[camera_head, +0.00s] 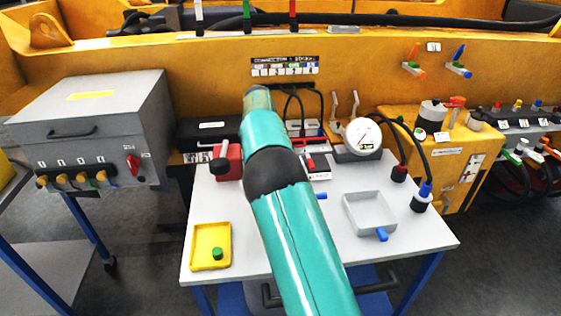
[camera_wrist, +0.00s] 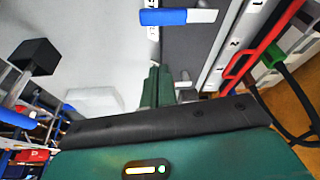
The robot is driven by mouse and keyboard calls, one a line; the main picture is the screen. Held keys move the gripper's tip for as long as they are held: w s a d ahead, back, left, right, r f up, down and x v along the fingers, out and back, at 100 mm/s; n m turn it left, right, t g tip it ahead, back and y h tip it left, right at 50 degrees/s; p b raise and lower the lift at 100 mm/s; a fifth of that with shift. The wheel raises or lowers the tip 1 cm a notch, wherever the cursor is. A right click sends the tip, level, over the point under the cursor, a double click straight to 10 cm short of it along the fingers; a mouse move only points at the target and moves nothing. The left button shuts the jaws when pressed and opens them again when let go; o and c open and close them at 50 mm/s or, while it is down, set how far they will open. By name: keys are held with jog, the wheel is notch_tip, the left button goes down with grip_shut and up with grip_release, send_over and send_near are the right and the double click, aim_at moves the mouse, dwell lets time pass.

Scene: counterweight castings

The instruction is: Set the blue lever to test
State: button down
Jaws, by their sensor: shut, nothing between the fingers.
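A blue-handled lever (camera_wrist: 165,17) with a pale grey end lies across the top of the wrist view, beside a dark grey panel. Small lettering next to it is not readable. In the head view another blue lever (camera_head: 460,53) stands on the yellow wall at the right, beside an orange lever (camera_head: 413,52). I cannot tell which position either is in. My gripper (camera_wrist: 158,72) shows as green fingers in the wrist view. It is shut and empty, below and apart from the blue-handled lever. In the head view my arm hides the gripper.
A red bar (camera_wrist: 262,45) and a strip with numbers lie at the right of the wrist view. On the table stand a yellow tray (camera_head: 197,263), a grey tray (camera_head: 350,212), a red block (camera_head: 231,156) and a dial gauge (camera_head: 362,136). The table's front right is clear.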

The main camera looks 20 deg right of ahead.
jog(key=v, duration=0.4)
jog(key=shift+w+r, duration=0.2)
jog(key=shift+r, duration=0.2)
